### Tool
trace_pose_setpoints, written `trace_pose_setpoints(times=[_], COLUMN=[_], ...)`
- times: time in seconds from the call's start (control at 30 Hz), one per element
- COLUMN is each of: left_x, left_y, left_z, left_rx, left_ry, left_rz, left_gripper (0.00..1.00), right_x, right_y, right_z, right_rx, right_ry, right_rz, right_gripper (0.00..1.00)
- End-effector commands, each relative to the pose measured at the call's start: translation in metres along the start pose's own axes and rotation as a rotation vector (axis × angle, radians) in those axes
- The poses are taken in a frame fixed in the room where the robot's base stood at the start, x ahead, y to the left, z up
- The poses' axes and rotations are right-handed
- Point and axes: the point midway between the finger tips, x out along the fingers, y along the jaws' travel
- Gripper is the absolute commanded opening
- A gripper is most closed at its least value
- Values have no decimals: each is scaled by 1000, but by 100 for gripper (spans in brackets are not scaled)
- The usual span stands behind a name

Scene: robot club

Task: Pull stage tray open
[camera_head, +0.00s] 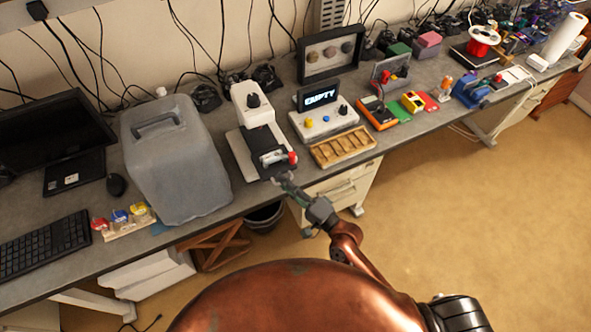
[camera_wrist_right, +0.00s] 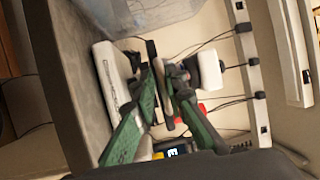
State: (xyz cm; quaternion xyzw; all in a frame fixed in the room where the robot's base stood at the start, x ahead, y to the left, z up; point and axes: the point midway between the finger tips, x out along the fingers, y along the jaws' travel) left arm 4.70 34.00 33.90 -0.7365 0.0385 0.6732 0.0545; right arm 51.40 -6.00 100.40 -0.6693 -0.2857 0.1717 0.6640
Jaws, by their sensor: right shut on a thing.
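A white scope-like device (camera_head: 252,117) stands on the bench, with a dark stage tray (camera_head: 262,140) low at its front. A small clear and red piece (camera_head: 292,157) sits on the tray's front part. My right gripper (camera_head: 281,179) is at the tray's front edge, over the bench edge. In the right wrist view its green fingers (camera_wrist_right: 163,70) are closed around a thin dark part at the tray's front; the exact grip is partly hidden. The white base (camera_wrist_right: 110,75) shows beside the fingers. My left gripper is not in view.
A large grey jug (camera_head: 175,160) stands left of the device. A control box with an "EMPTY" display (camera_head: 322,117) and a wooden compartment tray (camera_head: 345,146) stand to its right. Drawers (camera_head: 335,190) and a dark bin (camera_head: 264,217) are below the bench. Open floor lies at right.

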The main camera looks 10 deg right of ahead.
Motion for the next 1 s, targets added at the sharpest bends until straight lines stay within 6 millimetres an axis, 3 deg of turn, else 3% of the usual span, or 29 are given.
trace_pose_setpoints(times=[0.03, 0.37, 0.4, 0.57, 1.0], left_x=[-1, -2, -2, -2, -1], left_y=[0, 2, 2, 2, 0], left_z=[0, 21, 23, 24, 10], left_rx=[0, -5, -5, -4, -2], left_ry=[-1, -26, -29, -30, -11], left_rz=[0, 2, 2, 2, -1], left_gripper=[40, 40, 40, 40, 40], right_x=[2, 2, 2, 1, 0], right_y=[-10, -11, -11, -10, -5], right_z=[0, 2, 2, 2, 4], right_rx=[-9, -7, -7, -6, -1], right_ry=[1, -4, -3, -2, -4], right_rz=[-21, -22, -23, -20, -10], right_gripper=[0, 0, 15, 24, 24])
